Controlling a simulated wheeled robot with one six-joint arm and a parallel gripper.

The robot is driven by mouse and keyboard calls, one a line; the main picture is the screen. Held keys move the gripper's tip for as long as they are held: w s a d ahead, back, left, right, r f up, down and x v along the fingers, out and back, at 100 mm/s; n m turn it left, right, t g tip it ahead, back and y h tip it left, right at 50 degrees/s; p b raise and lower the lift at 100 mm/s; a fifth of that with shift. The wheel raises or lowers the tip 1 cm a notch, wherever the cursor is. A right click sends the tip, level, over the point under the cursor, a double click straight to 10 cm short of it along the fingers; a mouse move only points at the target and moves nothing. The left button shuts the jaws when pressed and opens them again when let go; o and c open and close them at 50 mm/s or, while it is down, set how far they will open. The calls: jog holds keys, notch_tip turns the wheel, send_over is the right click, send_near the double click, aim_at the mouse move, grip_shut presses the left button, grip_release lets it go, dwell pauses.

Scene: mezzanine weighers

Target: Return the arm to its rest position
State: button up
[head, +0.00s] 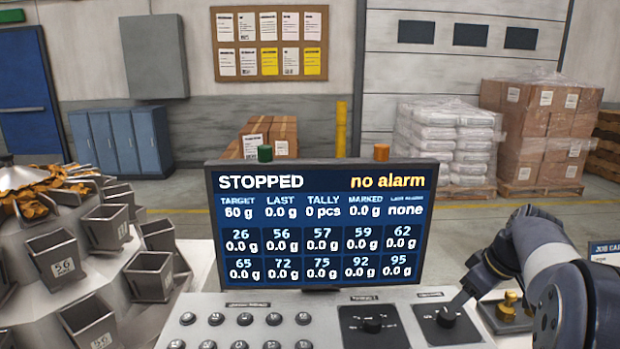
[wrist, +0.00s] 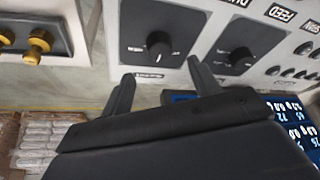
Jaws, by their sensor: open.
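My arm (head: 540,262) reaches in from the right in the head view, bent low over the right end of the control panel. My gripper (wrist: 160,70) is open and empty in the wrist view, its two dark fingers spread apart. The right panel knob (wrist: 158,46) shows just beyond the gap between the fingertips, and panel surface is visible between it and the gripper body. The same knob (head: 447,317) stands by the end of my arm in the head view. Its exact distance from the fingers is hard to tell.
The screen (head: 315,225) behind the panel reads STOPPED and no alarm. The left knob (head: 372,320) and several push buttons (head: 245,319) are on the panel. Brass weights (head: 508,304) sit in a dark tray to the right. A weigher with metal buckets (head: 60,260) stands at left.

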aim_at(448, 313)
jog(key=x, duration=0.6)
jog(key=shift+a+f, duration=0.1)
jog(key=shift+f, duration=0.1)
jog(key=shift+w+a+f+p, duration=0.15)
jog(key=shift+f+p, duration=0.1)
jog(key=shift+p, duration=0.3)
jog(key=shift+r+m+h+p, duration=0.1)
jog(key=shift+m+h+p, duration=0.3)
jog(key=shift+m, duration=0.5)
jog(key=m+p, duration=0.2)
jog(key=m+h+p, duration=0.1)
jog(key=m+p, duration=0.1)
jog(key=shift+m+h, duration=0.3)
jog(key=shift+a+m+h+p, duration=0.15)
jog(key=shift+m+h+p, duration=0.35)
jog(key=shift+m+p, duration=0.7)
jog(key=shift+m+h, duration=0.5)
jog(key=shift+m, duration=1)
jog(key=b+v, duration=0.1)
jog(key=v, duration=0.8)
jog(key=shift+r, duration=0.25)
jog(key=shift+a, duration=0.1)
